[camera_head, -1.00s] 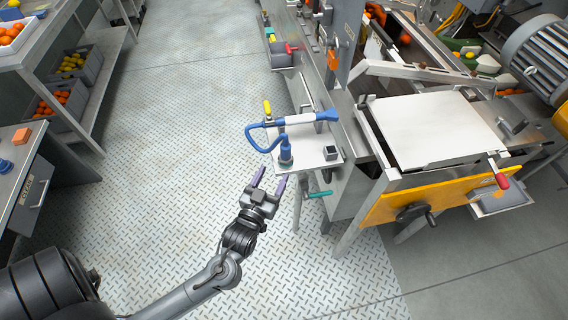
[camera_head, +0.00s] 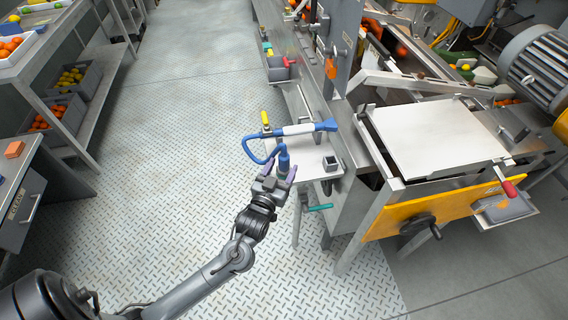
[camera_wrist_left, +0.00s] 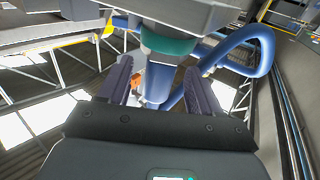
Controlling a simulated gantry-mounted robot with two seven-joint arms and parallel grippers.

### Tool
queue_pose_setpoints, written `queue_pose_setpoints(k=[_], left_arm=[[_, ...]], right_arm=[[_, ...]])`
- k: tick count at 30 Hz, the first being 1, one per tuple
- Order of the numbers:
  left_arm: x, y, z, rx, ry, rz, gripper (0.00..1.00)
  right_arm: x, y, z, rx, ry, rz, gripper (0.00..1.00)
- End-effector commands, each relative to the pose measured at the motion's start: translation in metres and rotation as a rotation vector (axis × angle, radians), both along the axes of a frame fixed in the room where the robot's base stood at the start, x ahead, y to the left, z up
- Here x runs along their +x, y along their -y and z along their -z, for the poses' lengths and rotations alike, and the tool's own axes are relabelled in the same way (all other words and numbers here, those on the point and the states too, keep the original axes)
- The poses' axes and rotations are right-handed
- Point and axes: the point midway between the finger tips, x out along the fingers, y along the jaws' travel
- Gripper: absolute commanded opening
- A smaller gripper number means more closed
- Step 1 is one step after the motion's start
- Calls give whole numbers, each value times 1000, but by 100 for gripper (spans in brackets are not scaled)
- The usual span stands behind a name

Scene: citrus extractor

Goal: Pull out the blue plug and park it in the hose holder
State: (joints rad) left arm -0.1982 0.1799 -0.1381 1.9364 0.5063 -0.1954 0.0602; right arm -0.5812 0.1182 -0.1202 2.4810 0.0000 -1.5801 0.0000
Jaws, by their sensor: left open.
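In the left wrist view the blue plug (camera_wrist_left: 157,85) with a green collar (camera_wrist_left: 166,43) sits between the open fingers (camera_wrist_left: 160,84). I cannot tell whether the fingers touch it. The hose holder cannot be made out for certain. My right gripper is not in view.
A square dark socket (camera_head: 332,164) is on the shelf right of the plug. A yellow-handled valve (camera_head: 265,119) is behind the hose, and a teal handle (camera_head: 319,208) sits below the shelf. The floor to the left is clear.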

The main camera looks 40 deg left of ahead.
Motion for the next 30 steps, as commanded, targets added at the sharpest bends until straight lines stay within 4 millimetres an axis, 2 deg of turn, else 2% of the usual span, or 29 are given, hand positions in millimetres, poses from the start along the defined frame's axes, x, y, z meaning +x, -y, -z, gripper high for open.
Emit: queue_pose_setpoints(k=[6, 14, 17, 25, 26, 30], left_arm=[[20, -8, 1, 0, 1, -1, 64], [22, -8, 0, 0, 0, -1, 64], [22, -8, 0, 0, 0, -1, 52], [22, -8, 0, 0, 0, -1, 11], [22, -8, 0, 0, 1, -1, 8], [22, -8, 0, 0, 1, -1, 8]], right_arm=[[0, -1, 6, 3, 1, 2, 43], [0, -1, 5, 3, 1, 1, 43], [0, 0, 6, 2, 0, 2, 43], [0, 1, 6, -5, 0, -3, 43], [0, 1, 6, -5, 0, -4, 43], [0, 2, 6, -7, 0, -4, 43]])
